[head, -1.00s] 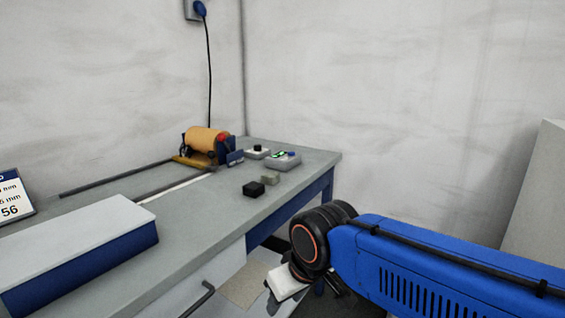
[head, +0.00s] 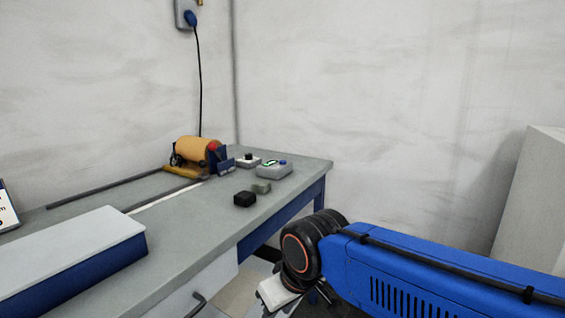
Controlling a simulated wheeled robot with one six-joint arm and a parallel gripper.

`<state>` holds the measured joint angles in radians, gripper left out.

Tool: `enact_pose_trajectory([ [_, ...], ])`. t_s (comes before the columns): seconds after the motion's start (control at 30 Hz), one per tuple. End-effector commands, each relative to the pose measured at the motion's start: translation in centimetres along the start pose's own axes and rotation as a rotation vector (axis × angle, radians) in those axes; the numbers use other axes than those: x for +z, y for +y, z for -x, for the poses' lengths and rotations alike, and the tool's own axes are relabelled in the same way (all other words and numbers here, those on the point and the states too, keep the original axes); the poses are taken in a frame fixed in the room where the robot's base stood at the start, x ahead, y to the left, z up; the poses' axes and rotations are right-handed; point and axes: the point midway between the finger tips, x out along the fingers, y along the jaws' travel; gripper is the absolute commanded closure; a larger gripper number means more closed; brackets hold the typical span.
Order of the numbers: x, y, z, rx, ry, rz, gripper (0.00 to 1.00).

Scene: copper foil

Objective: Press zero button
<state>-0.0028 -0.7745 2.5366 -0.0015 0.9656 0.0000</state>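A small grey box (head: 274,171) with a green-lit display (head: 270,163) and a blue button (head: 283,162) on top sits near the far right end of the bench. Whether the blue button is the zero button cannot be read. A white box with a black knob (head: 249,158) stands just left of it. My blue arm reaches in from the lower right, and my gripper (head: 278,293) shows only in part below the black wrist joint. It is beside the bench, lower than its top and apart from the grey box. Its fingers are not clear.
On the grey bench (head: 185,222) stand a black block (head: 245,199), a pale block (head: 261,187), an orange roll (head: 195,151) on a stand, and a long white-topped blue box (head: 75,254). A drawer handle (head: 196,303) juts from the front. A pale cabinet stands at right.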

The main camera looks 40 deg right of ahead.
Motion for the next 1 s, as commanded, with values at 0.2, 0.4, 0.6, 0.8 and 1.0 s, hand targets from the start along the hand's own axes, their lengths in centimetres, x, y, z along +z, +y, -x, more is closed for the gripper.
enact_pose_trajectory([
  [0.2, 0.00, 0.00, 0.00, 0.000, 0.000, 0.000, 1.00],
  [0.4, 0.00, 0.00, 0.00, 0.000, 0.000, 0.000, 1.00],
  [0.6, 0.00, 0.00, 0.00, 0.000, 0.000, 0.000, 1.00],
  [0.8, 0.00, 0.00, 0.00, 0.000, 0.000, 0.000, 1.00],
  [1.0, 0.00, 0.00, 0.00, 0.000, 0.000, 0.000, 1.00],
])
